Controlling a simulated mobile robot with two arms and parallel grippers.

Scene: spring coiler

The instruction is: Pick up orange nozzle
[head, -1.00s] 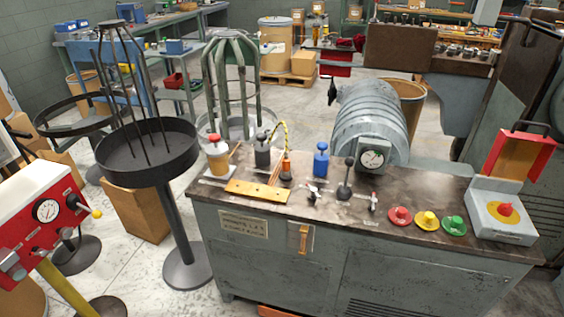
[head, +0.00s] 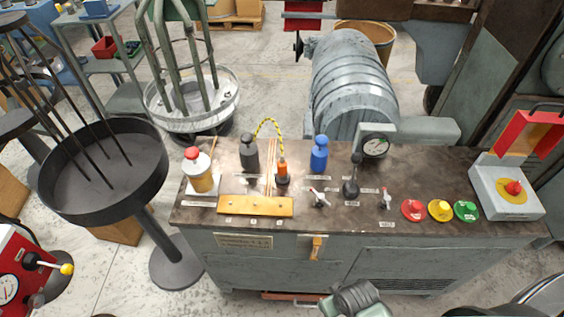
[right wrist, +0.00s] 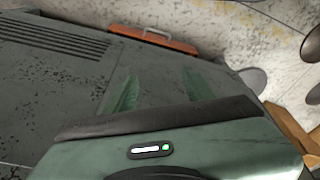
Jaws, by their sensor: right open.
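The orange nozzle (head: 283,168) stands upright in a dark holder on the workbench top (head: 330,212), near its middle left. A yellow-and-black hose (head: 268,125) curves from it over toward a dark grey bottle. In the right wrist view, my right gripper (right wrist: 158,85) is open and empty, with its two green fingers apart in front of the bench's grey side. It is below the bench top and away from the nozzle. A grey-green part of my arm shows at the bottom of the head view. My left gripper is not in view.
Around the nozzle stand a dark bottle (head: 249,153), a blue bottle (head: 319,154), a red-capped bottle (head: 199,172) and thin rods. A yellow bar (head: 255,206) lies in front. Levers (head: 351,185) and colored buttons (head: 439,209) are to the right.

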